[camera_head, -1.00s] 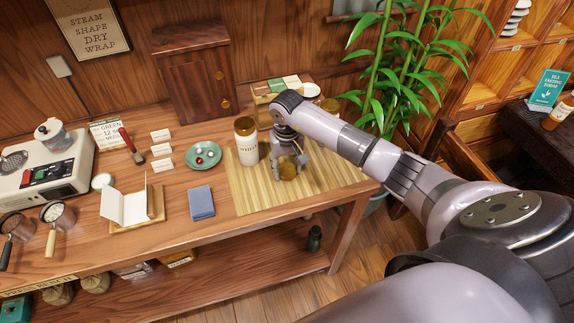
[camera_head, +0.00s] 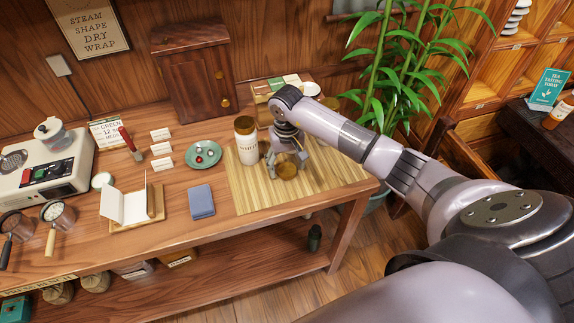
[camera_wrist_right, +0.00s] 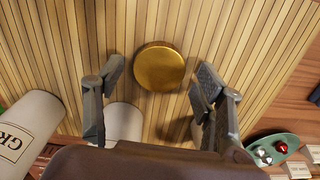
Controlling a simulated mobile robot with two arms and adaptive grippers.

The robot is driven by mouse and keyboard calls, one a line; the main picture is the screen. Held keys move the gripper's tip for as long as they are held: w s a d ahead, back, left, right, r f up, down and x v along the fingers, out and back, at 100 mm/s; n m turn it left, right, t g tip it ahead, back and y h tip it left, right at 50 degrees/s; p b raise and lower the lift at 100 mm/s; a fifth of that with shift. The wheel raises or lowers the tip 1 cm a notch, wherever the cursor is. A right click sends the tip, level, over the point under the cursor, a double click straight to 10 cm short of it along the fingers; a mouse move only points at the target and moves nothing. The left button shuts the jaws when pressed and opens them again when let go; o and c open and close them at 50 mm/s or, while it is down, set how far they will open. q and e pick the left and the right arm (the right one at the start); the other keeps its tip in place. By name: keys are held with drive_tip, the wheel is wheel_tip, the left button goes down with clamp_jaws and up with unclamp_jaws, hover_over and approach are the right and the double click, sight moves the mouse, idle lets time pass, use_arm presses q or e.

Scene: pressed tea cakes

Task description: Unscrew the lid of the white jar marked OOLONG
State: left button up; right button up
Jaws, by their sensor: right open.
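A round gold lid (camera_head: 287,171) shows low over the bamboo mat, with no jar body visible under it; it also shows in the wrist view (camera_wrist_right: 160,67). My right gripper (camera_head: 287,173) is open, with its fingers apart on either side of the lid. In the wrist view gaps show between the lid and both fingers. Part of a white jar (camera_wrist_right: 122,120) shows beside the left finger in the wrist view; its label and top are hidden. No OOLONG marking is readable in any view. My left gripper is not in view.
A white jar with a gold lid (camera_head: 246,142), seemingly marked WHITE, stands close left of my gripper. A jar marked GR (camera_wrist_right: 25,135) stands on the mat (camera_head: 245,195). The mat's front is clear.

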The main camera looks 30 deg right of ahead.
sight(287, 169)
wheel_tip(287, 169, up, 11)
drive_tip(key=b, duration=0.2)
idle(0.9)
